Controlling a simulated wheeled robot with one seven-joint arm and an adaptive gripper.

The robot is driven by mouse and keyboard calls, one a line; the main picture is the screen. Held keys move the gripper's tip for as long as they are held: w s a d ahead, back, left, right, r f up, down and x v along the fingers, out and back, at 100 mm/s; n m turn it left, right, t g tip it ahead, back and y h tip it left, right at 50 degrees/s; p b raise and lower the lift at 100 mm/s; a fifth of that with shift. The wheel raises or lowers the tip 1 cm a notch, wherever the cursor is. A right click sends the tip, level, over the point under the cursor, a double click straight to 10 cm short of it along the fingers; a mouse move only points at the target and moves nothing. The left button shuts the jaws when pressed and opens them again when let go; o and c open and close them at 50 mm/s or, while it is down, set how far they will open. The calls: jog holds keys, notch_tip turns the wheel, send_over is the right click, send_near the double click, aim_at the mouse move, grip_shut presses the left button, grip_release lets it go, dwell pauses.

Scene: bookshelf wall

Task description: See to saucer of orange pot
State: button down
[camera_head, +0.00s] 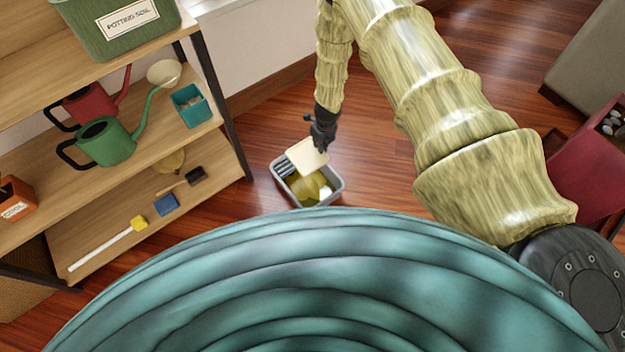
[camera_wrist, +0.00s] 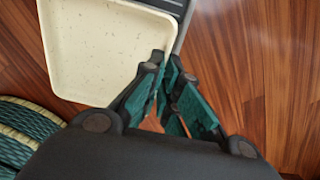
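A square cream saucer (camera_head: 306,156) with a raised rim is tilted over the grey bin in the head view. It fills the upper left of the wrist view (camera_wrist: 105,50). My gripper (camera_head: 322,140) is at the saucer's right edge. In the wrist view its teal-padded fingers (camera_wrist: 165,68) come together at the saucer's rim near a corner and appear to pinch it. The saucer looks empty. The saucer hides part of the grey bin (camera_head: 332,193). I see no pot that I can clearly tell is the orange pot.
The bin stands on the wood floor and holds yellow-green and white things. The shelf at left carries a green watering can (camera_head: 108,142), a red one (camera_head: 92,103), a teal box (camera_head: 192,108) and an orange labelled container (camera_head: 16,200). A dark red cabinet (camera_head: 590,165) stands at right.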

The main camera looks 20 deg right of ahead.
jog(key=shift+s+f, duration=0.15)
jog(key=shift+f, duration=0.05)
jog(key=shift+r+g, duration=0.15)
jog(key=shift+g, duration=0.25)
jog(key=shift+w+r, duration=0.2)
jog(key=shift+r, duration=0.15)
